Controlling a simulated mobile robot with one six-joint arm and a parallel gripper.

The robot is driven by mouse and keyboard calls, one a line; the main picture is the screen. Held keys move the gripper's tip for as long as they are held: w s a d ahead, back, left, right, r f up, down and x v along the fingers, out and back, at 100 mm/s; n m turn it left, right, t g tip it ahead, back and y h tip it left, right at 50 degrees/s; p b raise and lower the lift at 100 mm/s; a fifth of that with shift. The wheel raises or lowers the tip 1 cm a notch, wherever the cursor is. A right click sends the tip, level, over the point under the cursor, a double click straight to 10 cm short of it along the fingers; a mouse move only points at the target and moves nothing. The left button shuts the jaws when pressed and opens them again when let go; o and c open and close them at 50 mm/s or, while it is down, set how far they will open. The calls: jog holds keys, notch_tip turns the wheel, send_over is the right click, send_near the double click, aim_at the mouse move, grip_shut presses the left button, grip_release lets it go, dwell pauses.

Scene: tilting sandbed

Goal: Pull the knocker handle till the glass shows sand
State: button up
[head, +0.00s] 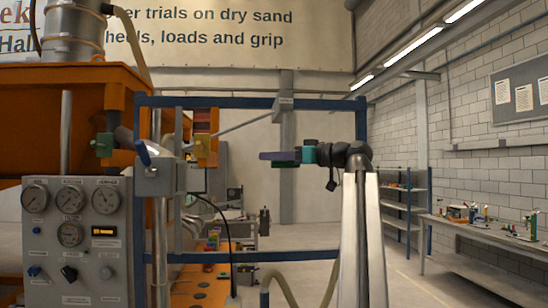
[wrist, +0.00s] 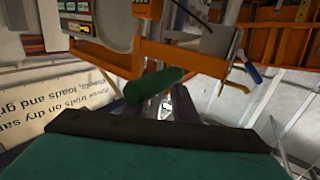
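My gripper (head: 268,157) is in mid-air in the head view, pointing left, with a purple and a green finger side-on. Nothing shows held, and its opening cannot be made out. Its teal body (wrist: 150,158) fills the bottom of the wrist view. A green cylinder (wrist: 154,84), possibly the knocker handle, lies ahead of it there, apparently apart. In the head view a green piece (head: 104,145) sits by a pipe at the left, and a blue-tipped lever (head: 142,153) is on a grey box. I cannot tell which is the knocker handle. No sand-filled glass can be made out.
A blue frame (head: 240,102) stands around the rig, with a thin slanted rod (head: 248,121) in it. A gauge panel (head: 75,245) and an orange hopper (head: 60,95) stand at left. A cluttered bench (head: 490,232) is at right. Open floor lies between.

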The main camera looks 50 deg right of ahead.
jog(key=shift+d+f, duration=0.2)
jog(key=b+v, duration=0.4)
jog(key=v, duration=0.9)
jog(key=shift+s+r, duration=0.25)
jog(key=shift+s, duration=0.2)
dwell(0.3)
